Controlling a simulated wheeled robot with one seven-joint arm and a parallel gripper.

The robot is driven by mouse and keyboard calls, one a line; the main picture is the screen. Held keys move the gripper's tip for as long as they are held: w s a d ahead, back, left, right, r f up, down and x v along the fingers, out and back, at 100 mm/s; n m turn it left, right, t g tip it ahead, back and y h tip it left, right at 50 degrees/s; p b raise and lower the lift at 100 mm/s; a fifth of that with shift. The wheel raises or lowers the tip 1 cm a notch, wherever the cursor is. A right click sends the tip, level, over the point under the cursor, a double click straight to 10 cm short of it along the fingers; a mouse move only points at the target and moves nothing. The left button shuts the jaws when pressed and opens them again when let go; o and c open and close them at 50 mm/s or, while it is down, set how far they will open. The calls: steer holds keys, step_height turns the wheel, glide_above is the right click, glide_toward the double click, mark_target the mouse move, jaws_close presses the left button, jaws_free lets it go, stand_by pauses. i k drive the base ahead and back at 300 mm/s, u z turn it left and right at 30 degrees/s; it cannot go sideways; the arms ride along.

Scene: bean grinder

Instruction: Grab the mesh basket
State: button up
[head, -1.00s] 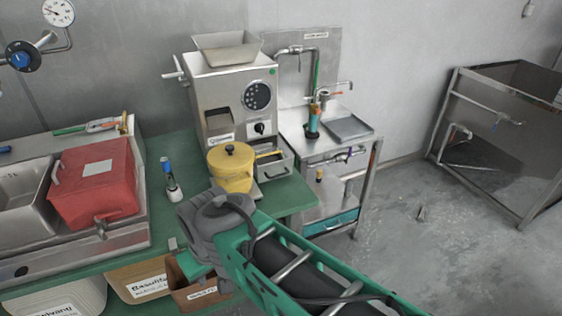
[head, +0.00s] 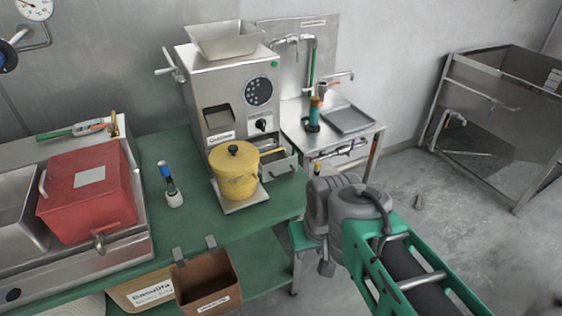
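I cannot make out a mesh basket for certain in the head view. My arm reaches in from the lower right, its grey wrist joints beside the front right corner of the green bench (head: 150,225). My gripper (head: 326,262) seems to hang below the wrist, mostly hidden, and its fingers cannot be made out. A yellow lidded pot (head: 236,178) stands on a small pale plate in front of the steel grinder (head: 232,95). The grinder has a hopper on top and an open drawer (head: 279,166) beside the pot.
A red box (head: 88,190) sits on the steel sink unit at left. A blue-topped brush (head: 170,186) stands on the bench. A brown bin (head: 207,283) hangs at its front. A steel side table holds a tray (head: 347,119).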

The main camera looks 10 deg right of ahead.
mark_target(272, 158)
steer(key=u, duration=4.25)
steer(key=k, duration=2.45)
steer(key=z, duration=1.4)
